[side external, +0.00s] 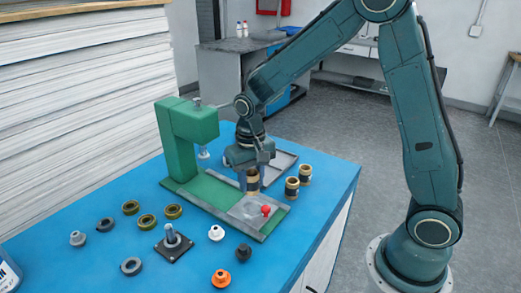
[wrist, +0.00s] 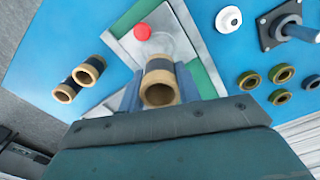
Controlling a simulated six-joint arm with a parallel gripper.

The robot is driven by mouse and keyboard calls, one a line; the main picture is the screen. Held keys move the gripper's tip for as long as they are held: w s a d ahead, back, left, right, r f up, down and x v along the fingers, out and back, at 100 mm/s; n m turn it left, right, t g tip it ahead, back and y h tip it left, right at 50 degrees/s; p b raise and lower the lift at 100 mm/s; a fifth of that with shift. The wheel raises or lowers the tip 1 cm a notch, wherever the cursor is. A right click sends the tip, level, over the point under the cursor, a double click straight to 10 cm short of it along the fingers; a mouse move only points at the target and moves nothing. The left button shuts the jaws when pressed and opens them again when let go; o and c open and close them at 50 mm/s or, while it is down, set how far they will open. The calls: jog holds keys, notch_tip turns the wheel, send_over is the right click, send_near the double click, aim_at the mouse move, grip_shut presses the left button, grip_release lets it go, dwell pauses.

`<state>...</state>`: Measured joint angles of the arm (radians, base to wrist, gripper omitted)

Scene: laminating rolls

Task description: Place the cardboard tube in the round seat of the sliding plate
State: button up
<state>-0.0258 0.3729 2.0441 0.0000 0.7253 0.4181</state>
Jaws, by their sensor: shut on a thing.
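My gripper (side external: 252,176) is shut on a cardboard tube (side external: 252,184), a tan ring-ended tube with a dark middle band. In the wrist view the tube (wrist: 160,83) sits between my two blue-grey fingers, roughly upright. It is over the grey sliding plate (side external: 246,210), near the plate's red knob (side external: 266,210). In the wrist view the plate (wrist: 128,43) and red knob (wrist: 142,31) lie just beyond the tube. I cannot tell whether the tube touches the plate.
The green press (side external: 176,140) stands at the plate's left end. Two more tubes (side external: 291,188) (side external: 305,173) stand to the right. A grey tray (side external: 284,160) lies behind. Several rings, caps and a black-based post (side external: 173,243) occupy the front left of the blue table (side external: 300,235).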

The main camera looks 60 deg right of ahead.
jog(key=shift+f, duration=0.85)
jog(key=shift+f, duration=0.1)
jog(key=shift+f, duration=2.05)
jog(key=o, duration=1)
jog(key=shift+f, duration=0.1)
jog(key=shift+o, duration=0.2)
notch_tip(320, 180, up, 11)
jog(key=shift+r, duration=0.65)
